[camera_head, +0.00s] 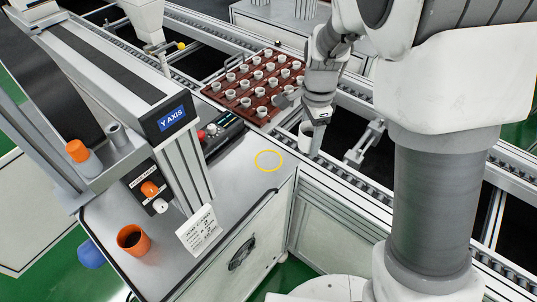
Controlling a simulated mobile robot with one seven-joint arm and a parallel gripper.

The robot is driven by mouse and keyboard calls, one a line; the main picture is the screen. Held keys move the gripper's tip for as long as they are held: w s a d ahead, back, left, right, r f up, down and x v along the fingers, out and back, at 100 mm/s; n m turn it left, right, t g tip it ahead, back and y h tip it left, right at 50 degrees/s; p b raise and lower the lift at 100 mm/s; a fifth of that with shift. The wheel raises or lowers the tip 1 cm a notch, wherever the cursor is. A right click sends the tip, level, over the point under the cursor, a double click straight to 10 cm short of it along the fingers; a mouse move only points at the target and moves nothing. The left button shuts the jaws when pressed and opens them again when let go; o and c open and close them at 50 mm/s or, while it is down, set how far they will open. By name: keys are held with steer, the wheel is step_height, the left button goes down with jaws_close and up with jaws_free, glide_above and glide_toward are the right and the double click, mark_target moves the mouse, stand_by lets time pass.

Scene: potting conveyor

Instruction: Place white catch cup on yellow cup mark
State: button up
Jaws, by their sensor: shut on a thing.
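The white catch cup (306,136) is held in my gripper (313,120), which is shut on it. The cup hangs upright over the conveyor rail, to the right of the grey bench top. The fingers and wrist hide part of it. The yellow cup mark (269,160) is a thin yellow ring on the bench top near its right corner. The ring is empty. My gripper and the cup are apart from the mark, up and to the right of it in the picture.
A brown tray (212,94) with several small white pots stands on the conveyor behind. A black control box (222,134), a sign card (199,231), an orange cup (133,239) and the Y-axis column (172,125) stand left of the mark. The bench around the ring is clear.

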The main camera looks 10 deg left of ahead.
glide_above(268, 160)
step_height(268, 160, down, 6)
steer(key=shift+f, duration=2.25)
steer(key=shift+f, duration=0.1)
steer(key=shift+f, duration=0.15)
steer(key=o, duration=1.3)
steer(key=shift+o, duration=0.2)
